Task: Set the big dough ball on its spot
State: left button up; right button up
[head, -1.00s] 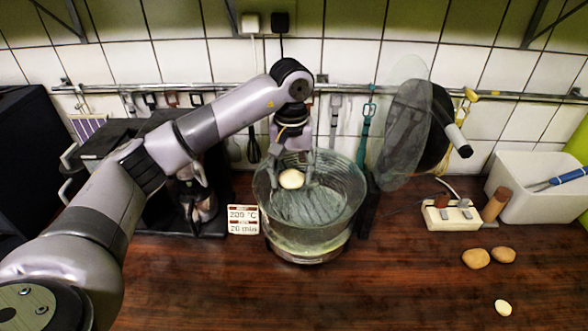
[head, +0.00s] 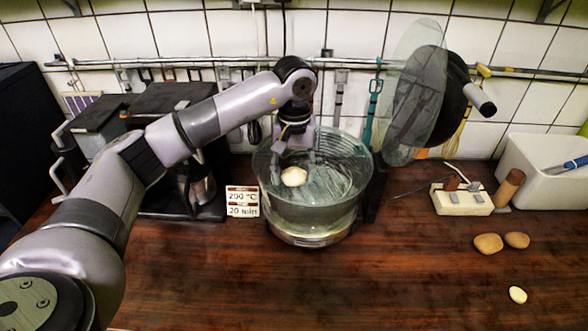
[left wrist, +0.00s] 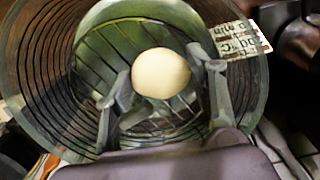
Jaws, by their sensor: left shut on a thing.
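The pale, round dough ball (head: 294,177) is inside the clear glass bowl (head: 318,221) in the head view. My left gripper (head: 295,165) reaches down into the bowl and is shut on the ball. In the left wrist view the ball (left wrist: 160,73) sits between the two fingers of the gripper (left wrist: 166,88), with the ribbed bowl wall around them. I cannot tell whether the ball touches the bowl floor. My right gripper is not in view.
A round glass lid (head: 415,92) stands open behind the bowl's right side. A sign (head: 242,201) is left of the bowl, near a coffee maker (head: 197,187). Two brown lumps (head: 488,244) and a small pale ball (head: 517,294) lie right. The front worktop is clear.

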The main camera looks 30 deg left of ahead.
pick_arm(q)
jog(key=shift+r, duration=0.1)
dwell(0.4)
dwell(0.4)
jog(key=shift+f+b, duration=0.85)
dwell(0.3)
jog(key=o, duration=1.3)
jog(key=shift+c, duration=0.2)
jog(key=shift+r, duration=0.15)
notch_tip(320, 180, up, 12)
